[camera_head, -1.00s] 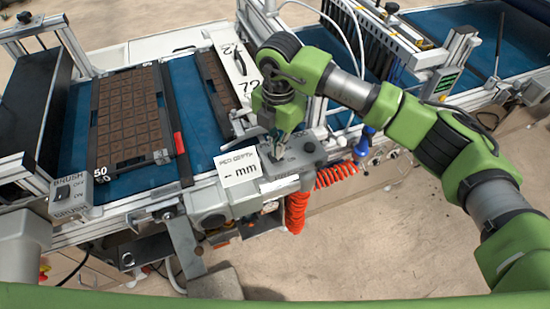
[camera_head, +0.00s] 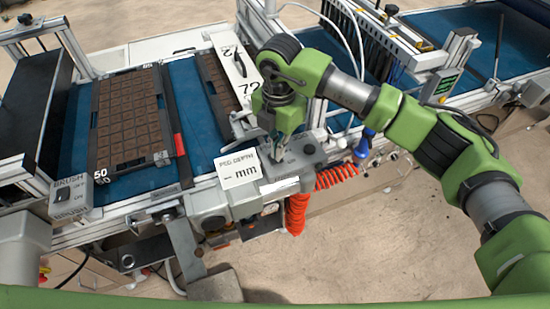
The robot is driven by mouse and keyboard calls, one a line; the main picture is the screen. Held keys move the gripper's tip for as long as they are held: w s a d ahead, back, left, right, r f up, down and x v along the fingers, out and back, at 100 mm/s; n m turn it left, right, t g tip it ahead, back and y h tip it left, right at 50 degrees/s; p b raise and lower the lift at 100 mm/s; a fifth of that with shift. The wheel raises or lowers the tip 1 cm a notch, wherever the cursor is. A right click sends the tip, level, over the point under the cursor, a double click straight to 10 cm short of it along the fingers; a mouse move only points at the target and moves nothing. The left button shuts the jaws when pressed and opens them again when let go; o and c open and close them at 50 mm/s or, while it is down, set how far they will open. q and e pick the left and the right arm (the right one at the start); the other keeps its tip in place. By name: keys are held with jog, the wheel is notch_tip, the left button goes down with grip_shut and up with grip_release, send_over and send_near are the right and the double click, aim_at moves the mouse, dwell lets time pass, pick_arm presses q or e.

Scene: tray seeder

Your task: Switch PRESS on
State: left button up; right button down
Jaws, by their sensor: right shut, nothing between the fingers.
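My right gripper (camera_head: 277,152) is shut and empty, pointing down over a grey control box (camera_head: 302,160) at the machine's front edge. Its fingertips are at or just above the box top; I cannot tell whether they touch. A dark round knob (camera_head: 309,148) sits on the box to the right of the fingers. No PRESS lettering is readable, and the gripper hides part of the box top. A white sign reading PEG DEPTH and mm (camera_head: 240,169) stands just left of the box. My left gripper is not in view.
A BRUSH switch box (camera_head: 71,197) is at the left front. Soil-filled trays (camera_head: 158,108) lie on the blue belt (camera_head: 183,85). A coiled orange hose (camera_head: 297,213) and a blue-handled part (camera_head: 364,143) are near the right gripper. Sandy floor lies in front.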

jog(key=shift+f+b, duration=1)
jog(key=shift+f, duration=0.3)
dwell(0.6)
jog(key=shift+s+r, duration=0.1)
jog(key=shift+r, duration=0.1)
jog(key=shift+r+p, duration=0.65)
jog(key=shift+r, duration=0.25)
jog(key=shift+r+p, duration=1.2)
jog(key=shift+r, duration=1.3)
